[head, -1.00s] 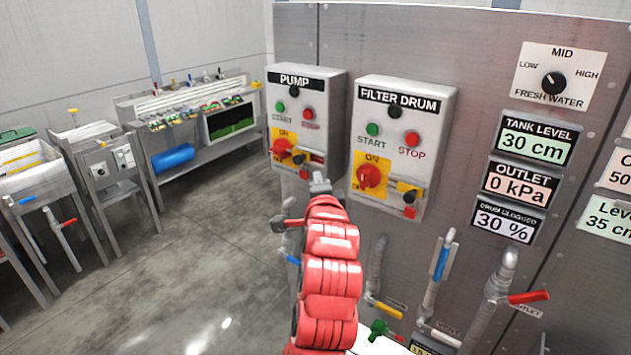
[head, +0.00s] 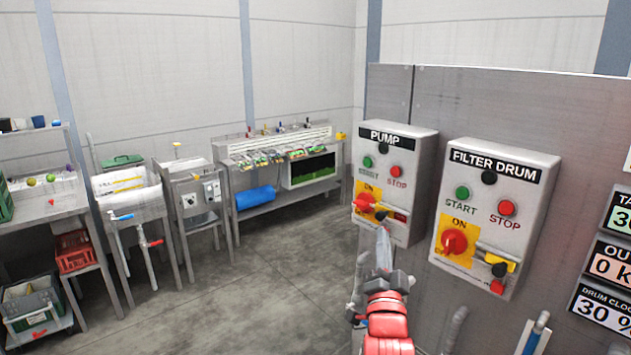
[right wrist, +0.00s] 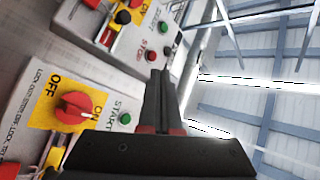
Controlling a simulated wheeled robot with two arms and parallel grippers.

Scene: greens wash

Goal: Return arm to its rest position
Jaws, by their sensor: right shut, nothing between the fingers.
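My right arm (head: 390,325), with red segments, comes up from the bottom of the head view. Its grey right gripper (head: 383,242) is shut and empty. It shows in front of the lower part of the PUMP control box (head: 412,150). The gap between gripper and box cannot be told exactly. In the right wrist view the dark fingers (right wrist: 160,80) are together with nothing between them. A red rotary switch (right wrist: 74,106) on a yellow plate shows left of them. My left gripper is not in view.
The FILTER DRUM box (head: 497,215) is on the steel panel (head: 480,95), right of the PUMP box. Sinks and benches, including one with a blue roll (head: 256,198), line the back left. The concrete floor (head: 260,290) between them and my arm is clear.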

